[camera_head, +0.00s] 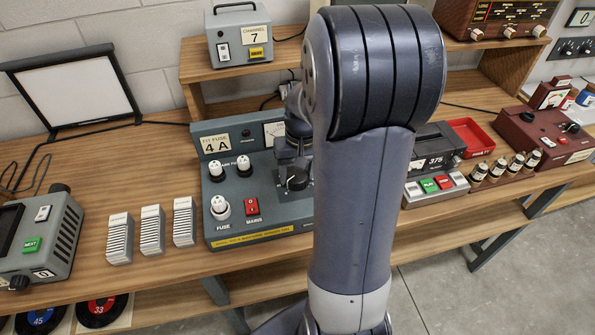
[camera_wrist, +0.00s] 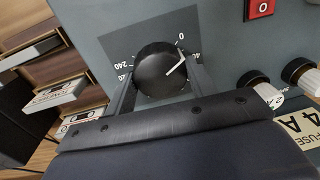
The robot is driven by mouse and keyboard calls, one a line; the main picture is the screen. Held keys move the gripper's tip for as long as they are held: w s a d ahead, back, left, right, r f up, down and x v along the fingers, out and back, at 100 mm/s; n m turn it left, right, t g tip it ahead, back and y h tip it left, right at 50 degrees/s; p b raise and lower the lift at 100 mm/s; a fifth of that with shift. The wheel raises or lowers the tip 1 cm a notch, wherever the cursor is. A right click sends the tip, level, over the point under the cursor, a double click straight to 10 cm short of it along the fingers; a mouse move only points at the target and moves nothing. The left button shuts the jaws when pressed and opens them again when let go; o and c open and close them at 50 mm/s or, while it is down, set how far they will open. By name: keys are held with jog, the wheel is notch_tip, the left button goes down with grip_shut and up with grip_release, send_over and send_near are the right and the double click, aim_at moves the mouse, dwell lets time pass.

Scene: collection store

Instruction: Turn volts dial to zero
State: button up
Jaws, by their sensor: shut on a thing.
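The volts dial (camera_wrist: 155,72) is a round black knob on a dark grey panel, with a white pointer line and white numbers around it. The pointer slants to the upper right, between the "0" and the "40" label beside it. My gripper (camera_wrist: 162,82) has one finger on each side of the knob and is shut on it. In the head view, the dial (camera_head: 293,180) shows below my gripper (camera_head: 293,163), on the grey fuse unit (camera_head: 262,222). My arm hides the unit's right side.
The unit carries a red mains switch (camera_head: 252,206) and white fuse holders (camera_head: 220,207). Several white cassette stacks (camera_head: 152,231) stand to its left. A tape player (camera_head: 435,187) with coloured buttons stands to the right of my arm. A grey box (camera_head: 239,36) sits on the shelf above.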

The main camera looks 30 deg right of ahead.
aim_at(300, 172)
jog(key=shift+n, duration=1)
jog(key=o, duration=1)
jog(key=shift+c, duration=0.2)
notch_tip(300, 172, up, 11)
jog(key=shift+d, duration=0.4)
jog(key=shift+f, duration=0.15)
